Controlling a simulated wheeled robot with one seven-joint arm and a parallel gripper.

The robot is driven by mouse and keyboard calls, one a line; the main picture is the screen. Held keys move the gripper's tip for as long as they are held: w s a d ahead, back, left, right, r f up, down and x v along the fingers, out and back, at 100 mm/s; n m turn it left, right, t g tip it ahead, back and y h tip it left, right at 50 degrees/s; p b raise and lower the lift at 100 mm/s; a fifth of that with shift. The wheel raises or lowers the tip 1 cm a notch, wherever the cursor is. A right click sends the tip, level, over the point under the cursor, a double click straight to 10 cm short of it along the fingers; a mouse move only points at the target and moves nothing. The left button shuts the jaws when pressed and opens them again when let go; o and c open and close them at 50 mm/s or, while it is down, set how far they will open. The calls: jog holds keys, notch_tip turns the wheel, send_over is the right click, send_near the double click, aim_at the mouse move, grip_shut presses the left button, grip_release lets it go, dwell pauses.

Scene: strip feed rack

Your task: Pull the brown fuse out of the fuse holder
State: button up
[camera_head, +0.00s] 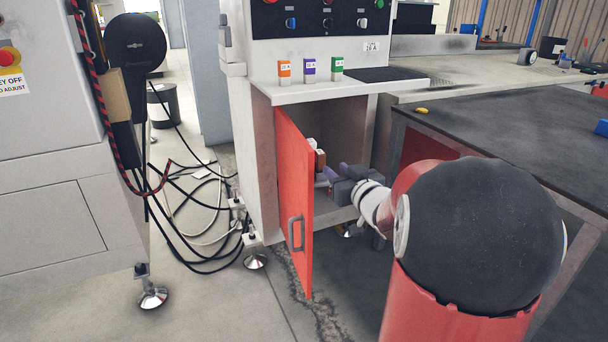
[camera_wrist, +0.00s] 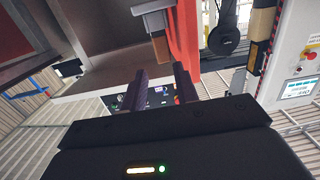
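The brown fuse (camera_head: 320,158) sits in a small pale holder (camera_head: 311,144) inside the open cabinet, just behind the red door's edge. In the wrist view the brown fuse (camera_wrist: 161,49) hangs ahead of my fingertips, roughly in line with the gap between them. My gripper (camera_head: 327,179) reaches into the cabinet from the right, close to the fuse and slightly below it in the head view. In the wrist view the two purple fingers of my gripper (camera_wrist: 158,84) are apart with nothing between them. The fuse appears clear of both fingers. The holder's inner part is hidden.
The red cabinet door (camera_head: 294,200) stands open just left of my gripper. Orange (camera_head: 284,69), purple (camera_head: 309,67) and green (camera_head: 337,66) fuses stand on the ledge above. A dark table (camera_head: 500,120) is at right. Cables (camera_head: 200,220) lie on the floor at left.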

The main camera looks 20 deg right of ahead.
aim_at(323, 160)
jog(key=w, duration=0.7)
jog(key=shift+w+a+f, duration=0.25)
jog(key=shift+w+f, duration=0.1)
jog(key=shift+w, duration=0.05)
grip_shut()
jog(key=shift+r, duration=0.1)
